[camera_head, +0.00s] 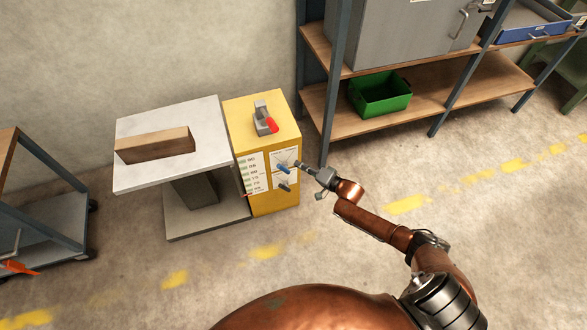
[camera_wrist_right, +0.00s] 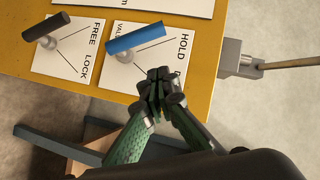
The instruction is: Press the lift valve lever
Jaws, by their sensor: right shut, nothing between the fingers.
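The blue lever (camera_head: 283,168) is on the front of a yellow cabinet (camera_head: 272,205). In the right wrist view the blue lever (camera_wrist_right: 136,38) lies over a white plate (camera_wrist_right: 173,62) that reads HOLD, with part of another word. A black lever (camera_wrist_right: 46,27) is beside it on a FREE/LOCK plate. My right gripper (camera_head: 297,163) is at the cabinet's front, close to the blue lever. In the wrist view its fingertips (camera_wrist_right: 158,80) are together, empty, and just below the blue lever's right end; I cannot tell whether they touch anything. My left gripper is not in view.
A grey platform (camera_head: 215,124) bearing a wooden block (camera_head: 155,146) stands left of the cabinet. A red-handled device (camera_head: 265,119) is on the cabinet's top. Shelving (camera_head: 415,108) with a green bin (camera_head: 380,95) stands behind to the right. The floor in front is clear.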

